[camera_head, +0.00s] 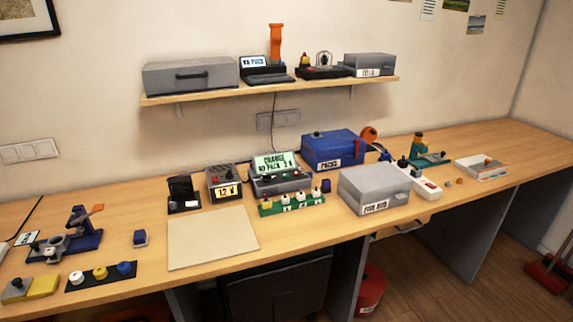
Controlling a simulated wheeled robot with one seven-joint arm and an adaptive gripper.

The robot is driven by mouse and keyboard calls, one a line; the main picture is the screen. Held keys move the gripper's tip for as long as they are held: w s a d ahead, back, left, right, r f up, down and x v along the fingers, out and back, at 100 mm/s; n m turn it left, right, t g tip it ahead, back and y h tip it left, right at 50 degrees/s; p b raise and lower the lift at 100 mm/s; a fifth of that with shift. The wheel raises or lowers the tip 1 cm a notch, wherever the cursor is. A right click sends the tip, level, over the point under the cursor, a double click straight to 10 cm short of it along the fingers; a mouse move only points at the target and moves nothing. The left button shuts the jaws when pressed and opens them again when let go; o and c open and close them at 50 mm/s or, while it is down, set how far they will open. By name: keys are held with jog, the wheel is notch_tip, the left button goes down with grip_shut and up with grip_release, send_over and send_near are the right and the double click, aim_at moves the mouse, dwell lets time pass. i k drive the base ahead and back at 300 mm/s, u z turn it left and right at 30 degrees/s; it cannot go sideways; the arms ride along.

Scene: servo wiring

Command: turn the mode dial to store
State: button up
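A grey charger-like device (280,182) stands on the bench near the middle. Its raised green screen (276,164) shows text that seems to start with "CHARGE". Small controls line its front panel, but they are too small to tell which is the mode dial or where it points. No "store" label is legible. My gripper is not in view.
A green strip with several light knobs (291,204) lies in front of the device. A 12 V box (224,182) stands left, a blue box (332,150) behind right, a grey box (373,186) right. A bare beige mat (212,237) lies front left. A shelf (270,89) hangs above.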

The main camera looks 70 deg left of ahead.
aim_at(267, 178)
jog(key=z, duration=0.95)
jog(key=i, duration=0.3)
jog(key=u, duration=4.9)
